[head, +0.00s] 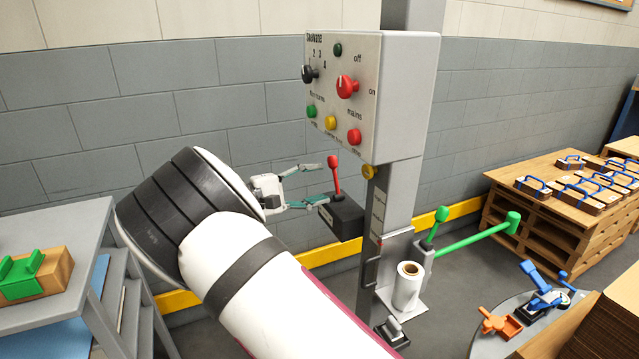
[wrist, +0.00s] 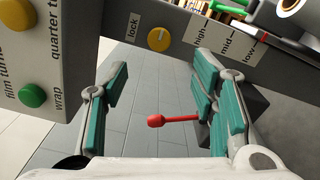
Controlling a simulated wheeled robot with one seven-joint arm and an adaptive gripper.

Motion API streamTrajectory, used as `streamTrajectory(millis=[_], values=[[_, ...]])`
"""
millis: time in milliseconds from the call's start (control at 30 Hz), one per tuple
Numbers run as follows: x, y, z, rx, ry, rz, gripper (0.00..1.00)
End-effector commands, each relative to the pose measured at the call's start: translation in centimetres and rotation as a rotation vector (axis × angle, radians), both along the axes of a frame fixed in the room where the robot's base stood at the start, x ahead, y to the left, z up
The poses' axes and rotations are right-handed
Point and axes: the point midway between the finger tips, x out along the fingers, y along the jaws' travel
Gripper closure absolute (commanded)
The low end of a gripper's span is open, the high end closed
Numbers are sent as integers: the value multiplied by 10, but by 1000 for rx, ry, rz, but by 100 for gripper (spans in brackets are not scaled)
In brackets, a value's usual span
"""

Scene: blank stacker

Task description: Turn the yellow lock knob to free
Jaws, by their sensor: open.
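The yellow lock knob (wrist: 158,39) is a small round disc on the grey column, with a "lock" label on its left in the wrist view. A faint line crosses its face; I cannot tell exactly which way it is set. In the head view the knob (head: 369,171) sits just below the control box. My gripper (head: 326,183) is open and empty, left of the column and apart from the knob. In the wrist view the knob shows beyond and between the two open fingers (wrist: 162,72).
A red lever (head: 335,175) stands on a black box (head: 342,217) close to my fingers; the lever (wrist: 172,120) also shows between them. The control box (head: 400,90) with buttons overhangs above. A film roll (head: 408,287) and green handle (head: 470,238) are lower right.

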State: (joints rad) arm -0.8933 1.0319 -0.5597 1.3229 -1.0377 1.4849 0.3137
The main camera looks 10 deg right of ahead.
Motion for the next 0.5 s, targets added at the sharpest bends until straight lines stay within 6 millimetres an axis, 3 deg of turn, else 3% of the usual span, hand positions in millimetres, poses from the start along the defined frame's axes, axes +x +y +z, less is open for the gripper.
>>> streamTrajectory(millis=[500], values=[[1,7,0,-201,613,-1,47]])
